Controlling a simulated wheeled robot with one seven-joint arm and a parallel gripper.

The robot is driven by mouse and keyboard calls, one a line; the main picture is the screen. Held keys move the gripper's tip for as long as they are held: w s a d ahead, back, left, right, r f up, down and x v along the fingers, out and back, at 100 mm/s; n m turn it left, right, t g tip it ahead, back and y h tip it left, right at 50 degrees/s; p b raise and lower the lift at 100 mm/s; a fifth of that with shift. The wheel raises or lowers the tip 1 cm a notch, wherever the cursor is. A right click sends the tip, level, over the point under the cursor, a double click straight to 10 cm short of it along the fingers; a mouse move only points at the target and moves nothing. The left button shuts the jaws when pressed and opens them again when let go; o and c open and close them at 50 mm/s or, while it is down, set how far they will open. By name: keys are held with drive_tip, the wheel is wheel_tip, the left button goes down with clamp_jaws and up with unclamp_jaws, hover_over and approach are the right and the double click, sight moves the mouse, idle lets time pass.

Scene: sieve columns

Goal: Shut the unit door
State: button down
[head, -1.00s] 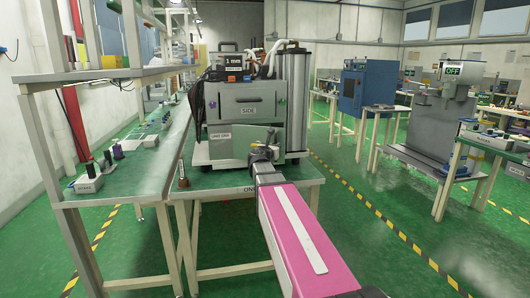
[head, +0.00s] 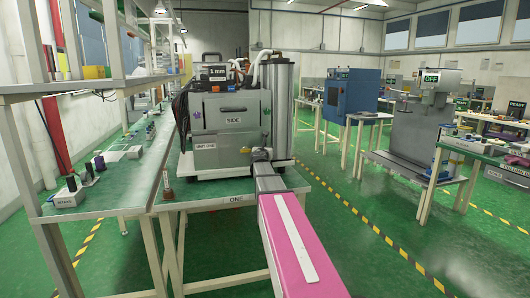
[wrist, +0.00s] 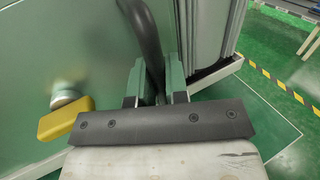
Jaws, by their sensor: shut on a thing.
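The grey unit (head: 231,108) stands on the bench marked ONE, with a drawer-like panel marked SIDE above. Its lower front, the door (head: 215,163), bears the label UNIT ONE and looks close to flush with the body; I cannot tell if it is fully seated. My gripper (head: 261,154) is at the door's right side. In the wrist view, my gripper's fingers (wrist: 157,88) are shut around a dark curved handle (wrist: 147,42) in front of a green surface. A yellow block on a round knob (wrist: 66,119) is left of the fingers.
A shelved bench (head: 110,195) with small items runs along the left. A blue cabinet (head: 350,92) and a grey machine with an OFF sign (head: 418,140) stand to the right. Green floor with yellow-black tape is clear between them.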

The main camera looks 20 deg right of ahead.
drive_tip(key=shift+w, duration=0.35)
drive_tip(key=c, duration=1.2)
unclamp_jaws()
drive_tip(key=shift+d, duration=0.1)
drive_tip(key=shift+o, duration=0.2)
drive_tip(key=v, duration=1.1)
